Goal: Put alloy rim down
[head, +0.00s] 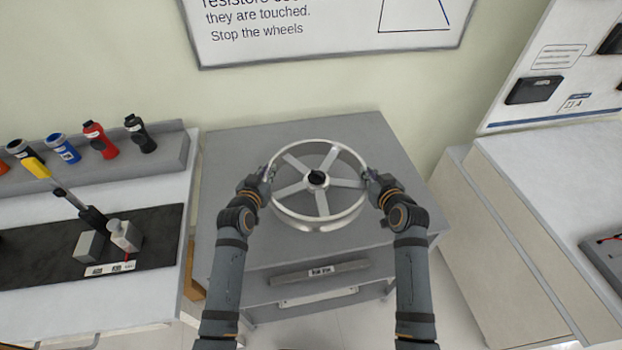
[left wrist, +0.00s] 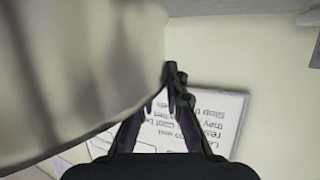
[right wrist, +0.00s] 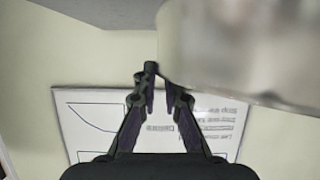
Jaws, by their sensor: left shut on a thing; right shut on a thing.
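The alloy rim (head: 318,222) is a silvery ring with several spokes and a dark hub. It is level over the grey cabinet top (head: 245,150); I cannot tell whether it touches the top. My left gripper (head: 267,174) is shut on the rim's left edge. My right gripper (head: 367,174) is shut on its right edge. In the left wrist view the rim wall (left wrist: 80,70) fills the left side, beside the gripper fingers (left wrist: 170,100). In the right wrist view the rim wall (right wrist: 250,45) is at the upper right, beside the fingers (right wrist: 165,100).
A labelled bar (head: 320,272) lies along the cabinet's front. A left bench holds several bottles (head: 97,138) and a black mat (head: 50,240) with a tool. A white bench (head: 560,180) stands at right. The cabinet top around the rim is clear.

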